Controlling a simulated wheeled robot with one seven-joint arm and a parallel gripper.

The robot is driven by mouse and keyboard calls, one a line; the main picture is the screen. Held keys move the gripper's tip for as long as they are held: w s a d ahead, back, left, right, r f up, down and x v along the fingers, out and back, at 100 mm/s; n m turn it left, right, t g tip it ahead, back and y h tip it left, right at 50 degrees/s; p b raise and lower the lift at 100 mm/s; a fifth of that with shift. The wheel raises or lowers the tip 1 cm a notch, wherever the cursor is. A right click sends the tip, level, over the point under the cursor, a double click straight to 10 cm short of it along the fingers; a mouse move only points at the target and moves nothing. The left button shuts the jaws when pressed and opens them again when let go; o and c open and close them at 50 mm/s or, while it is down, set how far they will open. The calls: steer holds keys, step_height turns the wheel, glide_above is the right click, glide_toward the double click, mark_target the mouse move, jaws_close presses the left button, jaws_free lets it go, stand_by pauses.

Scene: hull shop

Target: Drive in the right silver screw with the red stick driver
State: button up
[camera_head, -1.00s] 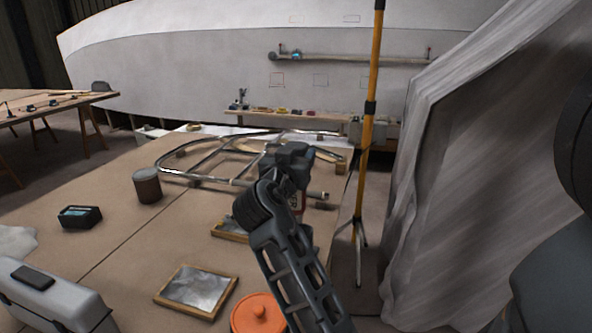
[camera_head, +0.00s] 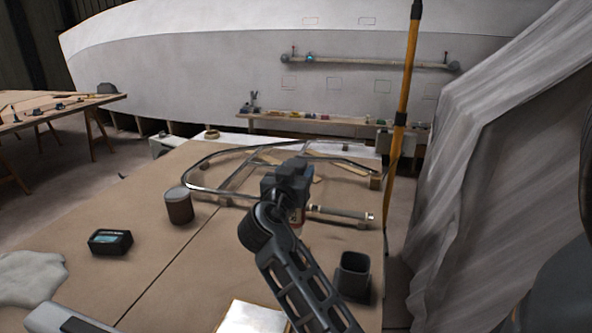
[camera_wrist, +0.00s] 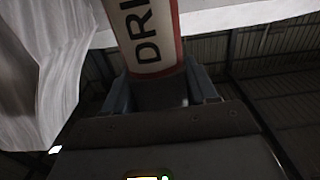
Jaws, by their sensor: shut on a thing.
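My gripper (camera_head: 288,182) is in the middle of the head view, above the brown table. In the wrist view it is shut on the red stick driver (camera_wrist: 150,32), a thick round body with a white label reading "DRI" and red edges. In the head view the driver is mostly hidden behind my gripper. The silver screws are too small to make out.
The table (camera_head: 150,270) holds a brown can (camera_head: 179,206), a black box with a teal face (camera_head: 110,242), a bent metal frame (camera_head: 222,187) and a dark open cup (camera_head: 353,275). A yellow pole (camera_head: 405,95) and a grey draped sheet (camera_head: 475,190) stand at right.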

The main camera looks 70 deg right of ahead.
steer(key=shift+f+b, duration=1.3)
steer(key=shift+f, duration=1.3)
steer(key=shift+b, duration=0.8)
steer(key=shift+f+b, duration=0.65)
steer(key=shift+b, duration=0.15)
stand_by(1.0)
steer(key=shift+f+b, duration=0.1)
steer(key=shift+b, duration=0.7)
stand_by(2.0)
